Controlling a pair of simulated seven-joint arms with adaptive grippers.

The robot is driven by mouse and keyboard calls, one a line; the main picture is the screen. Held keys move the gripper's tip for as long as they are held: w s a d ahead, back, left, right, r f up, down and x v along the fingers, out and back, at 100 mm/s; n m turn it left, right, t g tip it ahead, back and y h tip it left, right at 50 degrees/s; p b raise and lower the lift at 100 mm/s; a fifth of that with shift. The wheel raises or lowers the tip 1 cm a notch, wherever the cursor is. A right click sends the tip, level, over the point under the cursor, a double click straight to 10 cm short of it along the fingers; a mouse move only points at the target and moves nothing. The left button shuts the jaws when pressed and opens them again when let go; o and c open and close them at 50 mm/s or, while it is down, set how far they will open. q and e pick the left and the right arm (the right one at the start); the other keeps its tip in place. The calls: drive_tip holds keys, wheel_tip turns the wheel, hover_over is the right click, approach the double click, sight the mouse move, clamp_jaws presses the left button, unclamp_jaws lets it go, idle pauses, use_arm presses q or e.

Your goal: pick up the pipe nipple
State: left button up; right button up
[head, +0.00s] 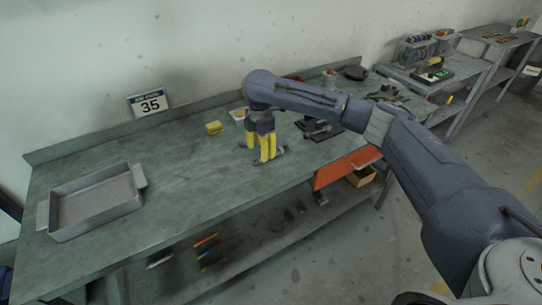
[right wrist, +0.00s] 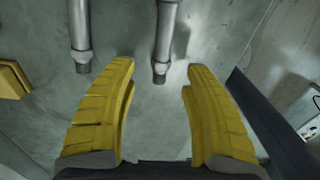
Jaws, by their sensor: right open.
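Two grey metal pipe pieces with threaded ends show in the right wrist view, one at the left (right wrist: 80,35) and one near the middle (right wrist: 164,40). I cannot tell for sure which is the pipe nipple. My right gripper (head: 262,157) points down over the workbench; in the right wrist view its yellow fingers (right wrist: 161,70) are apart, with nothing between the pads. The middle piece's threaded end lies just ahead of the gap between the fingertips. In the head view the pieces are small and partly hidden by the fingers. My left gripper is out of view.
A grey metal tray (head: 95,207) sits at the bench's left end. A yellow block (head: 214,128) lies behind the gripper. A dark vise-like fixture (head: 320,128) stands to the right, above an open orange drawer (head: 345,168). The bench (head: 180,175) is clear between tray and gripper.

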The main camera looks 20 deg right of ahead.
drive_tip(key=shift+s+f, duration=0.1)
drive_tip(key=shift+f, duration=2.15)
drive_tip(key=shift+c, duration=0.4)
clamp_jaws()
